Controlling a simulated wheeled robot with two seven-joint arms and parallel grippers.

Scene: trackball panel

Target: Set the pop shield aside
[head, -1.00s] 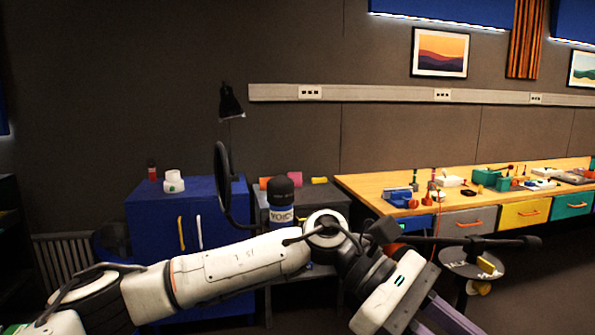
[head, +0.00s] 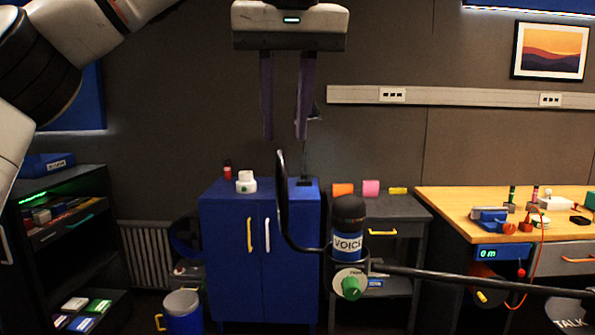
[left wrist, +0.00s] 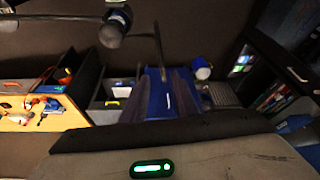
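The pop shield (head: 282,198) is a dark round disc seen nearly edge-on. It stands upright on a thin curved neck, just left of the microphone (head: 347,228), which has a black top and a blue VOICE band. My left gripper (head: 285,135) hangs from the top of the head view, fingers pointing down and apart, with nothing visible between them. In the picture its fingertips are just above the pop shield; the depth between them is unclear. The left wrist view is blurred and shows the microphone (left wrist: 113,28) near the top. My right gripper is not in view.
A dark boom arm (head: 470,281) runs right from the microphone's mount, which has a green knob (head: 351,288). Behind stand a blue cabinet (head: 232,270) with a white object on top and a grey side unit (head: 405,212). A wooden workbench (head: 450,200) is at right, a dark shelf (head: 60,200) at left.

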